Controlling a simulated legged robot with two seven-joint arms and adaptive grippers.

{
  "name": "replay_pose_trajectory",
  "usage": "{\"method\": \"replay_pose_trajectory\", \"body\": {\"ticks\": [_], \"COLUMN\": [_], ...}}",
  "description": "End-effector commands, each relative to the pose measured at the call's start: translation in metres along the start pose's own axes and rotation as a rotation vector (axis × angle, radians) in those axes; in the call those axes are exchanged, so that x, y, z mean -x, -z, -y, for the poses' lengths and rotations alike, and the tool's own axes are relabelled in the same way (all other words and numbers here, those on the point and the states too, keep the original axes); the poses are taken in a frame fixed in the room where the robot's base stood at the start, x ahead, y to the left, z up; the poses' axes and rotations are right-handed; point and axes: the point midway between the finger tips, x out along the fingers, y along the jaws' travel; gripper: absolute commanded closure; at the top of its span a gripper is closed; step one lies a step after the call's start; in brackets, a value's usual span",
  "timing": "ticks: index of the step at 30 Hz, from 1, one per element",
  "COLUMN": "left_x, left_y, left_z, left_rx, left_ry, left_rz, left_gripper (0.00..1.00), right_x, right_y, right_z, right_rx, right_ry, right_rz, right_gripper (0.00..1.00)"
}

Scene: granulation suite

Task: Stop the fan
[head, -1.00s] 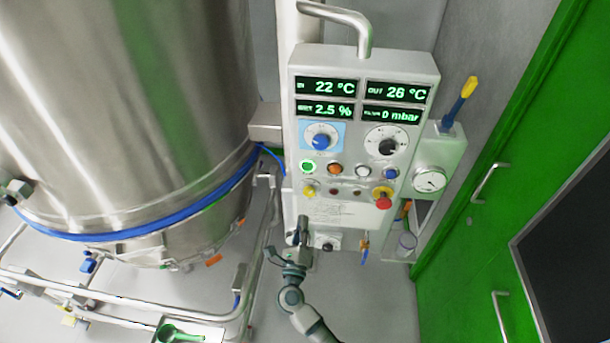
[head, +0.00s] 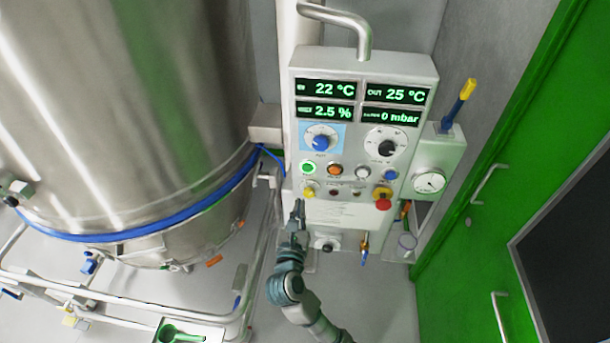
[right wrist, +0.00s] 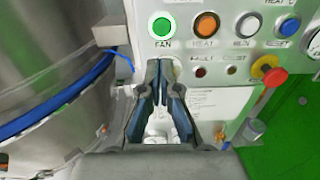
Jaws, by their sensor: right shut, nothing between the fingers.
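The control panel (head: 345,225) stands upright in the middle of the head view. Its FAN button (head: 308,168) is round with a lit green face and a white ring. In the right wrist view the FAN button (right wrist: 162,27) shows clearly, with its label below it. My right gripper (head: 298,207) is shut and empty, just below the button row at the panel's left side. In the right wrist view its fingertips (right wrist: 160,64) point up, just below the FAN label. Whether they touch the panel I cannot tell. My left gripper is not in view.
Right of FAN are an orange HEAT button (right wrist: 206,24) and other buttons. A red mushroom button (head: 383,203) is at lower right. A steel vessel (head: 120,110) and pipe rails (head: 150,300) stand left; a green door (head: 470,200) is right.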

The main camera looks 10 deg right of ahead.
Motion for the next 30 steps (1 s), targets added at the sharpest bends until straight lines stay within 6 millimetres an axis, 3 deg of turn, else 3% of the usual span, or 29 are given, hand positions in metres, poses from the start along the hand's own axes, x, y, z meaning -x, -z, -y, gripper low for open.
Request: {"method": "replay_pose_trajectory", "body": {"ticks": [9,15,21,30], "left_x": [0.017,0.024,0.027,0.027], "left_y": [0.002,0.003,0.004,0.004], "left_z": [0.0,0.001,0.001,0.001], "left_rx": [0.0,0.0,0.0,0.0], "left_ry": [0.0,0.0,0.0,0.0], "left_rz": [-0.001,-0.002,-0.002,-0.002], "left_gripper": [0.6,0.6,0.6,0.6], "right_x": [-0.069,-0.101,-0.116,-0.118], "right_y": [-0.004,-0.003,-0.002,-0.001], "right_z": [0.001,0.002,0.001,0.001], "right_rx": [0.005,0.004,0.002,0.0], "right_ry": [0.003,0.003,0.002,0.002], "right_rz": [0.004,0.003,0.001,0.001], "right_gripper": [1.0,1.0,1.0,1.0]}}
